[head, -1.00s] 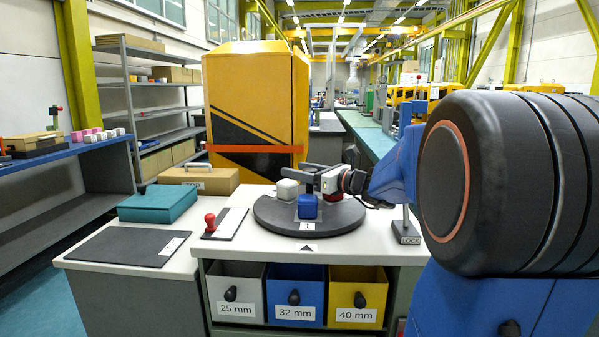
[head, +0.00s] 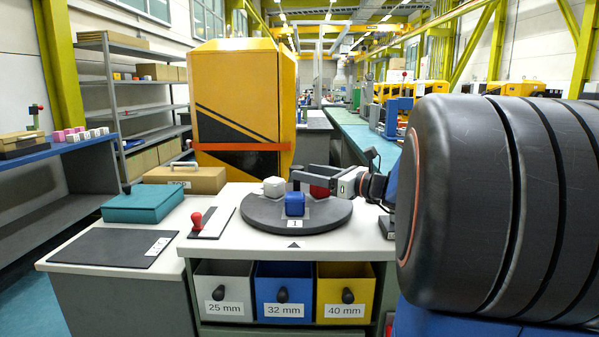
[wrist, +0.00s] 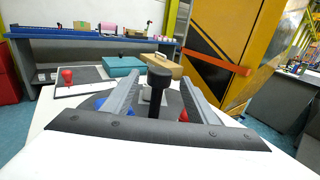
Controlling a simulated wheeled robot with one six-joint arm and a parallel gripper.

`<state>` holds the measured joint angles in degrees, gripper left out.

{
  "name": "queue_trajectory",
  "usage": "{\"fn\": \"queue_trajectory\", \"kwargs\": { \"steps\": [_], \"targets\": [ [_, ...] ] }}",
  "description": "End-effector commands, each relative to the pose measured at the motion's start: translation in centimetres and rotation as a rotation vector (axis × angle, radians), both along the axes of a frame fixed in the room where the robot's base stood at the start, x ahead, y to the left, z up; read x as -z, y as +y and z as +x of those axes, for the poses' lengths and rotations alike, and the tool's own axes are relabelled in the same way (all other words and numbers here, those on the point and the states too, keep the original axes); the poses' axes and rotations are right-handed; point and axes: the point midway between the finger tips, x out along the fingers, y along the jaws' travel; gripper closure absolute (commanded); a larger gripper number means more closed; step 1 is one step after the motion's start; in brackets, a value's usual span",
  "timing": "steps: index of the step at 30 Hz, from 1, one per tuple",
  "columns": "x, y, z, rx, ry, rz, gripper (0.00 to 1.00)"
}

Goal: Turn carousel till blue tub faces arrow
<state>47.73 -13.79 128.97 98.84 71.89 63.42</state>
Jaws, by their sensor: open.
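The carousel (head: 262,217) is a dark round disc on the light bench. The blue tub (head: 295,204) stands at its front, behind the label "1", almost in line with the black arrow (head: 293,245) on the bench. A white tub (head: 274,187) is at the back left and a red tub (head: 320,190) at the back right, partly behind my gripper. My gripper (wrist: 160,82) is open over the disc. In the wrist view a black round-topped post (wrist: 159,92) shows between its fingers; contact cannot be told. The blue tub is partly hidden there by a finger.
A red-knobbed plate (head: 197,222) and a dark mat (head: 110,247) lie left of the carousel. A teal box (head: 143,204) and a cardboard case (head: 185,179) stand behind them. Grey, blue and yellow drawers (head: 342,290) are below. A small stand is at the right.

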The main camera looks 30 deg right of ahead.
Motion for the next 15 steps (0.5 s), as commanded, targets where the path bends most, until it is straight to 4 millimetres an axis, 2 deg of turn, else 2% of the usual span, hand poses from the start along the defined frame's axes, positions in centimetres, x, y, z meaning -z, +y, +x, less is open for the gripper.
{"fn": "queue_trajectory", "kwargs": {
  "steps": [6,15],
  "targets": [
    [0.0,-1.0,-2.1,0.002,0.0,-0.001,0.47],
    [0.0,-1.3,-3.3,0.0,-0.001,-0.001,0.47]
  ]
}}
